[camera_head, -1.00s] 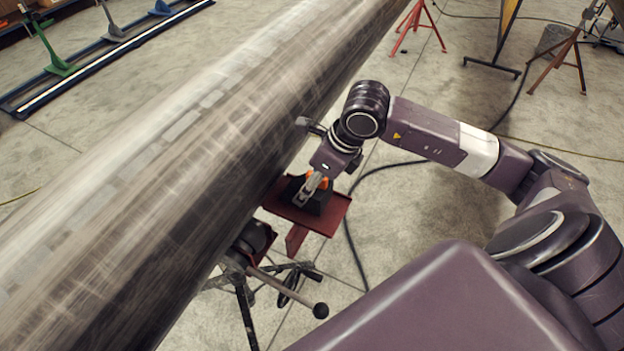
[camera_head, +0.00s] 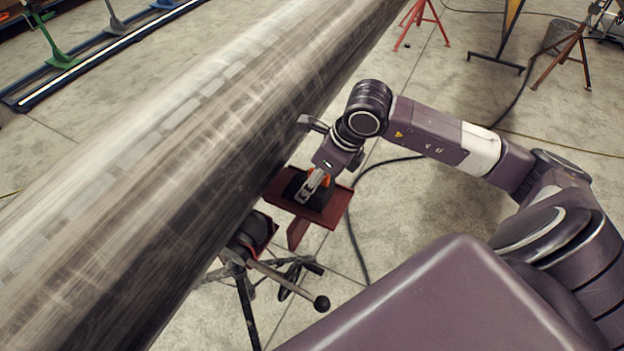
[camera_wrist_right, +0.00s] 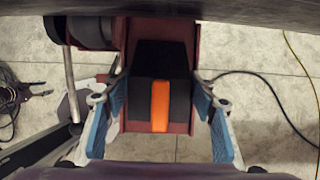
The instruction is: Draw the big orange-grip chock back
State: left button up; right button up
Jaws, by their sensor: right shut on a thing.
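The big chock is a black block with an orange grip. It sits on a red plate (camera_head: 334,207) beside the large steel pipe (camera_head: 200,130). In the right wrist view the chock (camera_wrist_right: 150,85) lies between my fingers, its orange grip facing me. My right gripper (camera_head: 312,190) is shut on the chock; its blue-padded fingers also show in the right wrist view (camera_wrist_right: 160,112), one on each side. In the head view my gripper hides much of the chock. The pipe's dark side (camera_wrist_right: 190,12) runs just beyond the chock. My left gripper is not in view.
A stand with a ball-ended lever (camera_head: 321,303) is under the pipe, left of the plate. A black cable (camera_head: 352,235) lies on the floor to the right. Red tripod stands (camera_head: 570,55) are at the back right. The floor right of the plate is mostly clear.

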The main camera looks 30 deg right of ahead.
aim_at(312, 170)
jog(key=shift+b, duration=0.35)
dwell(0.6)
dwell(0.4)
jog(key=o, duration=1.6)
jog(key=shift+o, duration=0.6)
jog(key=shift+r+p, duration=1.85)
jog(key=shift+r, duration=1.65)
jog(key=shift+s+f, duration=0.1)
